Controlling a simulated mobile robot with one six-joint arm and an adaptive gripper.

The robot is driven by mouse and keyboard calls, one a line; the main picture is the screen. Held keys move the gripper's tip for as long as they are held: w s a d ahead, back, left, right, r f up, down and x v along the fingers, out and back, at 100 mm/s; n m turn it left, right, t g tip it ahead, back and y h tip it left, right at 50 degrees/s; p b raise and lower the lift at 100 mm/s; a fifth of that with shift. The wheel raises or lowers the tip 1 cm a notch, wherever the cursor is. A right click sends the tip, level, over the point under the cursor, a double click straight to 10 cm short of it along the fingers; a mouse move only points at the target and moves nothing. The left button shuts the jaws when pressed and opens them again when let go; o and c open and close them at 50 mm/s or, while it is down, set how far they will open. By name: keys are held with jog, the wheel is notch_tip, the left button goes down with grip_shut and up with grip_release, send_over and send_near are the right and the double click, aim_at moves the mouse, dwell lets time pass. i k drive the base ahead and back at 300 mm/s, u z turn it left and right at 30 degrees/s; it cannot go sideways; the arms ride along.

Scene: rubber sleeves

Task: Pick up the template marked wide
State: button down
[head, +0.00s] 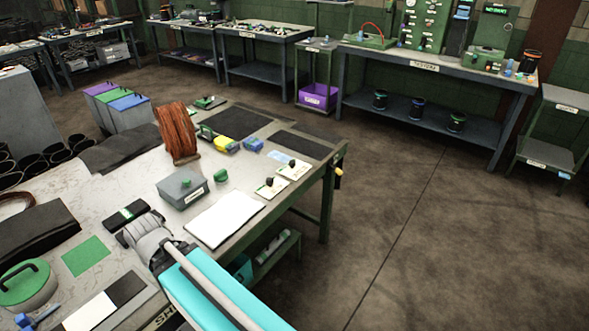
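Two pale cards lie side by side near the right edge of the workbench, each with a small dark knob. One card (271,187) is nearer, and the other card (294,168) is just behind it. They may be templates, but their lettering is too small to read, so I cannot tell which is marked wide. My arm reaches in from the bottom, and its end with my gripper (142,231) is over the bench, left of the cards and well apart from them. The fingers cannot be made out.
A white sheet (224,219) and a grey box (184,188) with a label lie between my arm and the cards. A copper-coloured spool (176,132) stands behind them. Open floor lies to the right.

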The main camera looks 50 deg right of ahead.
aim_at(293, 169)
jog(key=z, duration=1.6)
jog(key=k, duration=0.65)
jog(key=u, duration=0.5)
jog(key=i, duration=1.15)
